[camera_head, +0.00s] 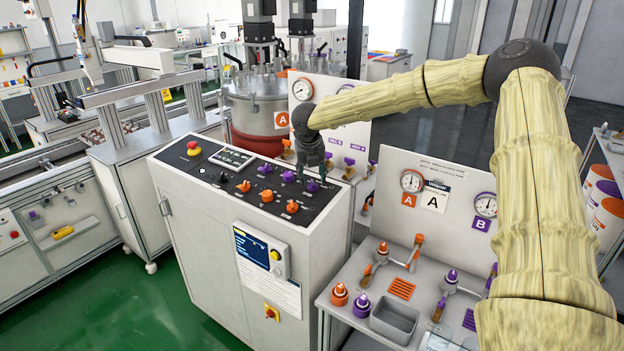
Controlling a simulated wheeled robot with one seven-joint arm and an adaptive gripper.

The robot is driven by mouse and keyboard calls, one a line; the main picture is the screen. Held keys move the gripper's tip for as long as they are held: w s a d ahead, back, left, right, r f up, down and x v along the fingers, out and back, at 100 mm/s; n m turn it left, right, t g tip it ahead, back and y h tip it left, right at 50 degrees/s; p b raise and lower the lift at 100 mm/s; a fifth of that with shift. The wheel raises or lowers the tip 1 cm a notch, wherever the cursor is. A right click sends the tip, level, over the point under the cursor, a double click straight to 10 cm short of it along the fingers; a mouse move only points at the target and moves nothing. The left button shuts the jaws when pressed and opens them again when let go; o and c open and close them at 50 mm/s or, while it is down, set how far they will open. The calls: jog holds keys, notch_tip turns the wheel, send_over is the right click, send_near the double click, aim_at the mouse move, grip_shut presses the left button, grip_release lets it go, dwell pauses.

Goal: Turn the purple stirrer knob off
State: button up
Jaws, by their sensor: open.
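The control console (190,250) has a dark sloped top panel with orange and purple knobs. One purple knob (288,176) sits near the panel's right rear edge. A second purple knob (312,186) sits just to its right, close to the corner. The labels are too small to read, so I cannot tell which is the stirrer knob or how either is turned. My gripper (314,174) is open and points down over the two purple knobs. Its fingers come close to the right one and partly overlap the area around it; I cannot tell whether they touch.
Several orange knobs (267,196) and a red emergency button (193,148) share the panel. A gauge board marked A and B (440,225) stands on the right bench. A steel tank (258,105) and valve board (345,160) are behind. Green floor (150,310) is clear at left.

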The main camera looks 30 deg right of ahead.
jog(key=v, duration=0.9)
jog(key=shift+r, duration=0.3)
